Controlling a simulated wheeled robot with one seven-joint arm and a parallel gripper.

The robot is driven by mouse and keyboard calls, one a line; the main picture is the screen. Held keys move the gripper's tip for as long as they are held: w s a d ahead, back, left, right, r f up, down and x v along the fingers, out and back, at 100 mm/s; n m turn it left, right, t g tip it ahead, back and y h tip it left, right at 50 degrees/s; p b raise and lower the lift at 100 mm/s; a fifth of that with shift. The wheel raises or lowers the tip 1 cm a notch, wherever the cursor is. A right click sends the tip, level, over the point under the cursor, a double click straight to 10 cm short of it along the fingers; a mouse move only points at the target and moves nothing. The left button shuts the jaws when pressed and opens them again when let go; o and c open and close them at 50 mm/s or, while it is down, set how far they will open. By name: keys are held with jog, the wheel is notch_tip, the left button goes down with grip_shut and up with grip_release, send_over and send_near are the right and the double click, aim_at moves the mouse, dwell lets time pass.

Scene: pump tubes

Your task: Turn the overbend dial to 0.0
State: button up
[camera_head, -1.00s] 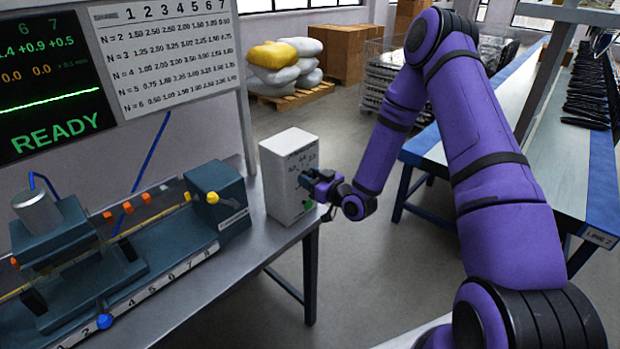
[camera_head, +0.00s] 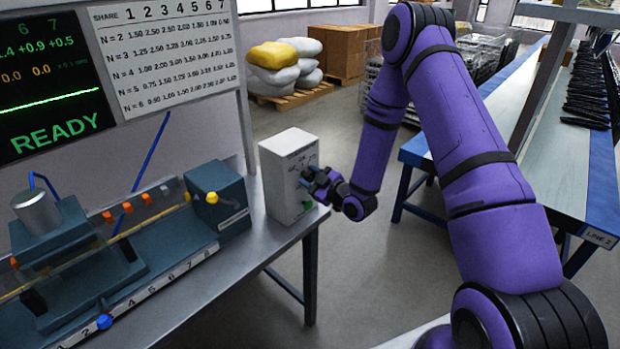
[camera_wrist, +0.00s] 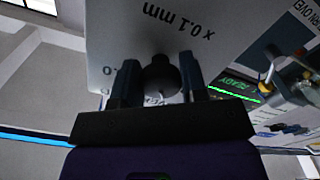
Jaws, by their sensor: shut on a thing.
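The white control box (camera_head: 285,185) stands at the right end of the bench, with small dark printing and a green button (camera_head: 307,206) on its front. The dark round overbend dial (camera_wrist: 160,78) shows in the wrist view on the white panel, beneath the print "x 0.1 mm". My gripper (camera_head: 308,178) is at the box's front face. In the wrist view my gripper (camera_wrist: 158,70) has one finger on each side of the dial and is shut on it. The pointer and most of the scale numbers are hidden; only parts of "0" marks show.
The bench (camera_head: 240,270) carries the dark green tube machine (camera_head: 215,200) left of the box. A screen (camera_head: 50,80) reads READY, beside a number chart (camera_head: 165,50). A conveyor line (camera_head: 600,200) stands to the right. The floor between is clear.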

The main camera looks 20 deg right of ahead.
jog(key=shift+n, duration=1.1)
jog(key=o, duration=0.9)
jog(key=shift+s+d, duration=0.1)
jog(key=v, duration=1)
jog(key=shift+s+d, duration=0.1)
jog(key=shift+s, duration=0.2)
